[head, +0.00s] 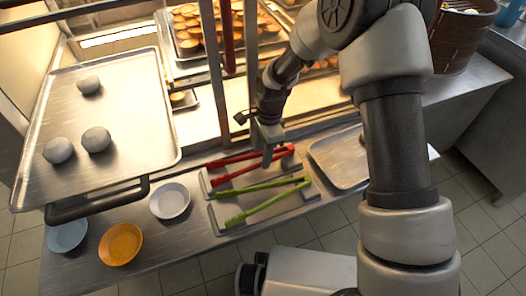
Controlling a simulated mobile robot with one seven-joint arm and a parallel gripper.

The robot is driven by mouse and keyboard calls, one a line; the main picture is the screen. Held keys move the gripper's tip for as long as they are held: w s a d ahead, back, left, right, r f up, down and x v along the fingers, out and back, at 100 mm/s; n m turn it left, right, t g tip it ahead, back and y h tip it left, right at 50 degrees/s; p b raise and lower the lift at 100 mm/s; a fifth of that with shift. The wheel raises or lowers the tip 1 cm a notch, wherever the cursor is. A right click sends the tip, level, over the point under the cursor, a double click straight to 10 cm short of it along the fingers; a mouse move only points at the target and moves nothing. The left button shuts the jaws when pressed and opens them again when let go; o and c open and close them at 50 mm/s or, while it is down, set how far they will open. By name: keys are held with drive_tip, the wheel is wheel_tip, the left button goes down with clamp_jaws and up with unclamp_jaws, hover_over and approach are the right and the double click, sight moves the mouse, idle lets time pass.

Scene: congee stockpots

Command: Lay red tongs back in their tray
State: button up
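The red tongs (237,177) lie spread in a V over the upper shallow metal tray (205,185) on the counter; I cannot tell whether they rest in it or are held just above it. My gripper (267,160) points down at the right part of the red tongs, near where their arms meet. Its fingertips overlap the tongs in this view, so I cannot tell whether it is open or shut on them. Green tongs (262,208) lie spread in the lower shallow tray (218,230), just in front.
An empty metal tray (342,164) lies to the right, partly behind my arm. A white plate (170,200), an orange plate (120,244) and a pale blue plate (67,235) stand to the left. A large tray (135,140) holds dough balls. Dark posts and a lit pastry case stand behind.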

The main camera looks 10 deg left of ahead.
drive_tip(key=o, duration=0.6)
drive_tip(key=r+p, duration=0.1)
drive_tip(key=r, duration=0.4)
drive_tip(key=d+r+p, duration=0.1)
drive_tip(key=r, duration=0.5)
drive_tip(key=w+r+p, duration=0.1)
drive_tip(key=r+p, duration=0.1)
drive_tip(key=r, duration=0.4)
drive_tip(key=shift+d+r, duration=0.1)
drive_tip(key=shift+d, duration=0.2)
drive_tip(key=shift+s, duration=0.1)
